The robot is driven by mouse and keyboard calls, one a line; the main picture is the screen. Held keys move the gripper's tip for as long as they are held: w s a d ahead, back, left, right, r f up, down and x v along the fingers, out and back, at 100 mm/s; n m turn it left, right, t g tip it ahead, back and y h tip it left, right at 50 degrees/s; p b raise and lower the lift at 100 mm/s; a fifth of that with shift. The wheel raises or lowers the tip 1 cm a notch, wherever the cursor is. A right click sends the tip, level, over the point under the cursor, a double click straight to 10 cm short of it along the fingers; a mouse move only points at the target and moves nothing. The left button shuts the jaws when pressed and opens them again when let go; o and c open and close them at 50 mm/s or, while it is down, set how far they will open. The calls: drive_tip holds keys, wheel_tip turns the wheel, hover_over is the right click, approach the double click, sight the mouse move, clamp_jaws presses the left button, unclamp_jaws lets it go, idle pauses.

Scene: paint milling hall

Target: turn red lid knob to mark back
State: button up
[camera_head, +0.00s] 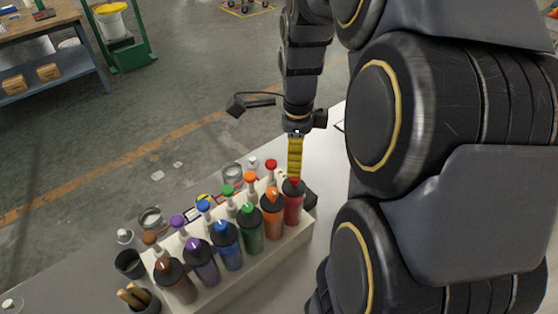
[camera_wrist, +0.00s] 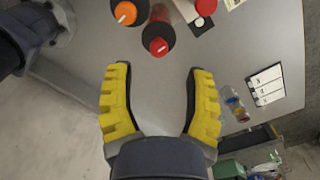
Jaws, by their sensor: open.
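The red bottle (camera_head: 293,208) stands at the right end of a row in a pale rack (camera_head: 262,269). Its red lid knob (camera_wrist: 158,46) shows in the wrist view as a round cap with a pale mark, on a dark collar. In the head view my gripper (camera_head: 295,178) points down over the red bottle and covers part of its top. In the wrist view my gripper (camera_wrist: 161,72) is open and empty, its yellow fingers wide apart. The knob lies just beyond the fingertips, roughly centred between them. I cannot tell the height gap.
An orange lid knob (camera_wrist: 125,13) sits close to the left of the red one. Several other coloured bottles, such as the green bottle (camera_head: 249,236), fill the rack. Behind stand small capped bottles, including a red-capped one (camera_head: 271,165). A cup with wooden handles (camera_head: 132,297) stands front left.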

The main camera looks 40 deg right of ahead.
sight(293, 178)
wheel_tip(293, 178, down, 6)
drive_tip(key=shift+f, duration=0.1)
drive_tip(key=shift+c, duration=0.3)
clamp_jaws()
drive_tip(key=shift+a, duration=0.1)
